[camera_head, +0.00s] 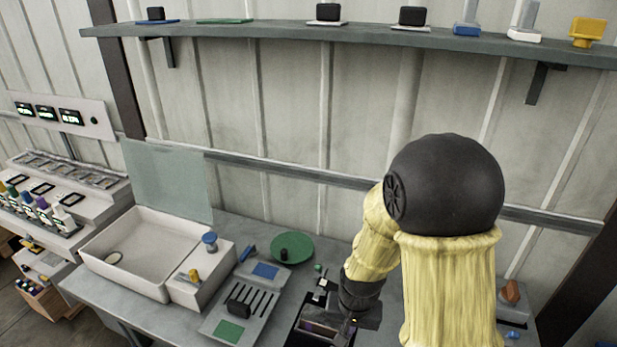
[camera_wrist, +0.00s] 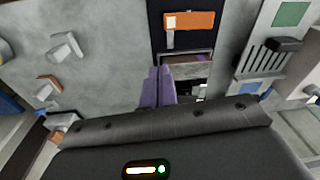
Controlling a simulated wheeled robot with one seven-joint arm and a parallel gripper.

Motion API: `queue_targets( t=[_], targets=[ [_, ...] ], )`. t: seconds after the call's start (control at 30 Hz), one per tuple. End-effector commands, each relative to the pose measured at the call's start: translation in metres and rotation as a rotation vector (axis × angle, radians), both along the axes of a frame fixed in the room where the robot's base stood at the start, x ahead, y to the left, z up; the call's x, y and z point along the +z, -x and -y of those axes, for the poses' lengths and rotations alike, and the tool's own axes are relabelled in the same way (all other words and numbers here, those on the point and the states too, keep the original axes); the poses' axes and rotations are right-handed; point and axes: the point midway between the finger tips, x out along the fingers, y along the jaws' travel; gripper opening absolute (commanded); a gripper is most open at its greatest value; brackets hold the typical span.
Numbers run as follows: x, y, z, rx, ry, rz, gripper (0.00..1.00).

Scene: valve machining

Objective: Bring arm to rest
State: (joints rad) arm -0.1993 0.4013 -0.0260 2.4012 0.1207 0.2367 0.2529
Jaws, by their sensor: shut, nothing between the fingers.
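My arm wears a yellow cover with a black round joint and reaches down over the grey workbench (camera_head: 235,232). My gripper is low over the bench; in the wrist view its two purple fingers (camera_wrist: 160,88) are together with nothing between them. In the head view the dark wrist hides the fingertips. The fingers point toward a dark tray (camera_wrist: 158,40) with an orange block (camera_wrist: 190,22) on it. The tray also shows in the head view (camera_head: 297,338), partly hidden by my wrist.
A white basin (camera_head: 135,250) stands at the bench's left. A slotted grey plate (camera_head: 232,312) and a green disc (camera_head: 292,248) lie left of my wrist. A wall shelf (camera_head: 270,31) with small parts runs above. Small pale pieces (camera_wrist: 65,47) lie on the bench.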

Motion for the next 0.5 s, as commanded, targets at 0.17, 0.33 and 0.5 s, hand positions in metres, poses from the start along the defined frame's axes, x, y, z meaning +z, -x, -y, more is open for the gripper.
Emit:
queue_targets(
  t=[0.17, 0.33, 0.5],
  targets=[
    [0.046, 0.017, 0.03, 0.074, 0.014, 0.066, 0.0],
    [0.078, 0.04, 0.053, 0.145, 0.044, 0.115, 0.0],
    [0.091, 0.053, 0.064, 0.183, 0.066, 0.135, 0.0]
  ],
)
